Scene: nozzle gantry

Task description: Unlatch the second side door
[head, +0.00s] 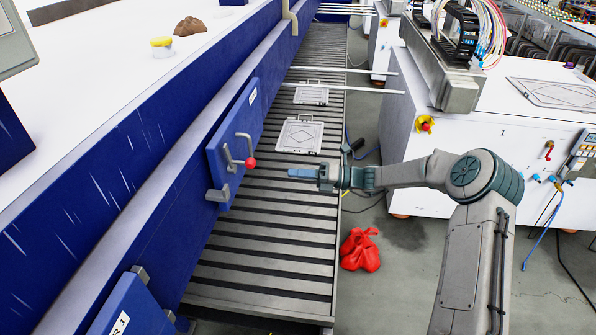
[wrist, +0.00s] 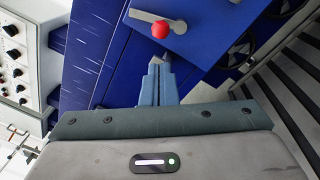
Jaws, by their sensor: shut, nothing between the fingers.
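The blue side door (head: 236,140) sits on the long blue machine's side, beyond a nearer door (head: 130,312). It carries a grey bent handle (head: 245,138) and a latch lever with a red ball knob (head: 250,162). My gripper (head: 292,173) is shut and empty, to the right of the knob and apart from it, over the slatted conveyor. In the wrist view the shut fingertips (wrist: 157,62) point toward the door, with the red knob (wrist: 160,29) just above them and the grey lever (wrist: 146,17) beside it. The door looks closed.
The slatted conveyor (head: 265,255) runs below the door and holds framed plates (head: 299,135). White machines (head: 480,145) stand at the right. The space between fingertips and knob looks clear.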

